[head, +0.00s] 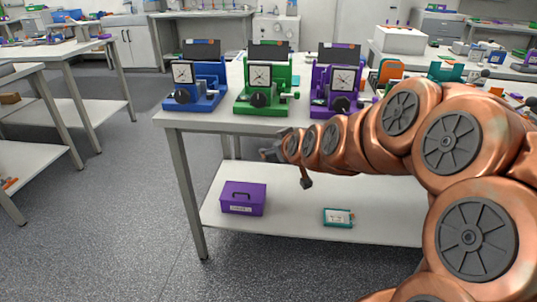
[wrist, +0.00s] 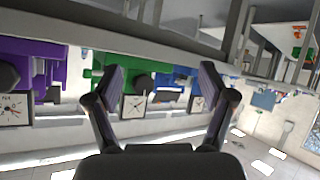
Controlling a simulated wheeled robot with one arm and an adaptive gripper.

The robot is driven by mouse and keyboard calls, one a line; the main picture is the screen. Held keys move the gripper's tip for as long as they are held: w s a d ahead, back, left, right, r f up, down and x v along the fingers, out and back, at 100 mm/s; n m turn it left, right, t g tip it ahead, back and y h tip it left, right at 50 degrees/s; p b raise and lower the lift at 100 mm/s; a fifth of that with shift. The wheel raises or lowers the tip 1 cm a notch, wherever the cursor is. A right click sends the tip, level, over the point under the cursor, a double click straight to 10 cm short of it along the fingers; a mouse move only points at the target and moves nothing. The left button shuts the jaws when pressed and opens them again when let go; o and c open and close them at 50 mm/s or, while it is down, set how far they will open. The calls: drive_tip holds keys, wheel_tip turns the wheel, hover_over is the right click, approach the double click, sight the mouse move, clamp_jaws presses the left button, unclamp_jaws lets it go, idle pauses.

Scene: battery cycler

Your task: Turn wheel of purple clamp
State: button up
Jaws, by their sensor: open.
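The purple clamp (head: 318,88) stands at the front of the white table, right of the green and blue ones. Its dark round wheel (head: 340,104) faces the front, below a square white dial. In the wrist view, turned upside down, the purple clamp (wrist: 50,72) is at the left edge, with its dark wheel (wrist: 8,76) partly cut off. My gripper (head: 270,153) is in front of the table edge, lower and to the left of the purple clamp. In the wrist view my gripper (wrist: 161,75) has its fingers spread and empty, with the green clamp beyond them.
The green clamp (head: 263,105) and blue clamp (head: 205,103) stand left of the purple one. A purple box (head: 243,198) and a small teal item (head: 339,217) sit on the lower shelf (head: 290,228). My arm reaches across from the right. The floor at left is clear.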

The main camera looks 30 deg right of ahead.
sight(342, 106)
drive_tip(key=shift+g+y, duration=0.5)
drive_tip(key=shift+g, duration=0.1)
drive_tip(key=shift+s+a+f+p, duration=0.15)
drive_tip(key=shift+s+a, duration=0.2)
drive_tip(key=shift+a, duration=0.35)
drive_tip(key=shift+s+a+f+p, duration=0.15)
drive_tip(key=shift+s+a, duration=0.15)
drive_tip(key=shift+a, duration=0.4)
drive_tip(key=shift+s+a+f+p, duration=0.15)
drive_tip(key=shift+s+a, duration=0.2)
drive_tip(key=shift+a, duration=0.35)
drive_tip(key=w+d+m+t+h+b, duration=0.2)
drive_tip(key=w+d+t+h+b, duration=0.35)
drive_tip(key=d, duration=0.65)
drive_tip(key=s+d+r+m+h, duration=0.1)
drive_tip(key=d+m+h, duration=0.1)
drive_tip(key=d, duration=0.3)
drive_tip(key=s+d+r+m+t+h+p, duration=0.1)
drive_tip(key=d+m+h, duration=0.2)
drive_tip(key=d, duration=0.1)
drive_tip(key=s+d+r+m+h, duration=0.1)
drive_tip(key=d+m+h, duration=0.1)
drive_tip(key=d, duration=0.3)
drive_tip(key=shift+s+d+r, duration=0.3)
drive_tip(key=shift+s+r, duration=0.1)
